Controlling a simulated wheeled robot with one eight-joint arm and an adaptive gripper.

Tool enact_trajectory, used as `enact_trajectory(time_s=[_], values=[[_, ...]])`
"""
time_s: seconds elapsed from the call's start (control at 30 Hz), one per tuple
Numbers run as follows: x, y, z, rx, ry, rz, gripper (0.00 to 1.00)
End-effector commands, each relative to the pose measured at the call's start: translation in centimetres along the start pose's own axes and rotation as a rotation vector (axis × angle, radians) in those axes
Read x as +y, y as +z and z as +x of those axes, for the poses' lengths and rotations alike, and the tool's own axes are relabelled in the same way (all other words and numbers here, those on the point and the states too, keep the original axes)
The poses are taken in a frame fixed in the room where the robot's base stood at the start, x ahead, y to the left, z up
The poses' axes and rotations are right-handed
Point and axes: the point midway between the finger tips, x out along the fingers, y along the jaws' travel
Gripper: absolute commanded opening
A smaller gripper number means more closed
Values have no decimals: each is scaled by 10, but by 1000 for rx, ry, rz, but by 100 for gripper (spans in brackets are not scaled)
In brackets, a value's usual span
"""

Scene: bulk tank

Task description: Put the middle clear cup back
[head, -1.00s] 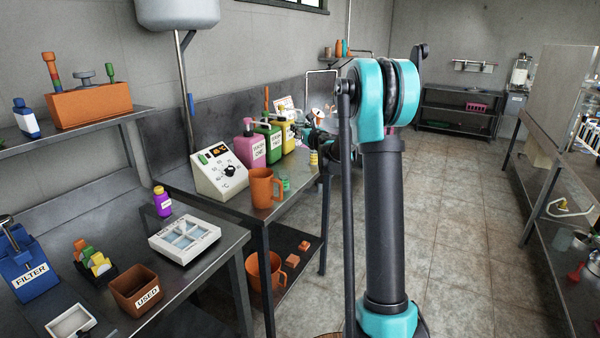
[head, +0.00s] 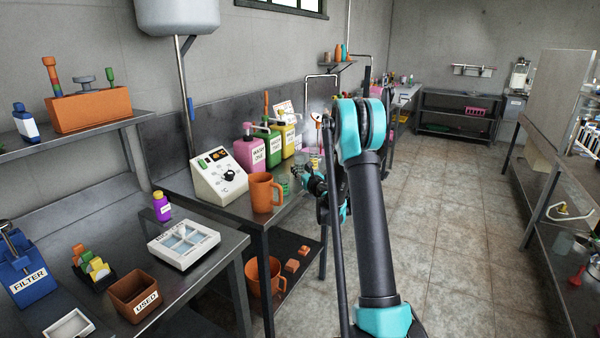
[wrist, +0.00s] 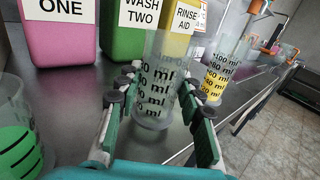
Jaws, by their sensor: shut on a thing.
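The middle clear cup (wrist: 155,75), marked with black ml lines, is upright between the fingers of my gripper (wrist: 158,90) in the wrist view. The gripper is shut on it. The cup's base is close above or on the metal bench; I cannot tell which. In the head view my gripper (head: 307,180) is over the bench beyond the orange mug, and the held cup is hard to make out there.
Behind the cups stand a pink jug (wrist: 60,30), a green jug (wrist: 122,35) and a yellow jug (wrist: 180,35). The orange mug (head: 265,193) and a white control box (head: 220,177) are on the same bench (head: 225,207). The floor to the right is open.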

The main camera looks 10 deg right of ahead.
Motion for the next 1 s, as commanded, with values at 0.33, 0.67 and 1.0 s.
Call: enact_trajectory(time_s=[0.33,0.67,1.0], values=[[0,-10,0,0,0,0,7],[0,-12,0,0,0,0,57],[0,-9,-4,0,0,0,57]])
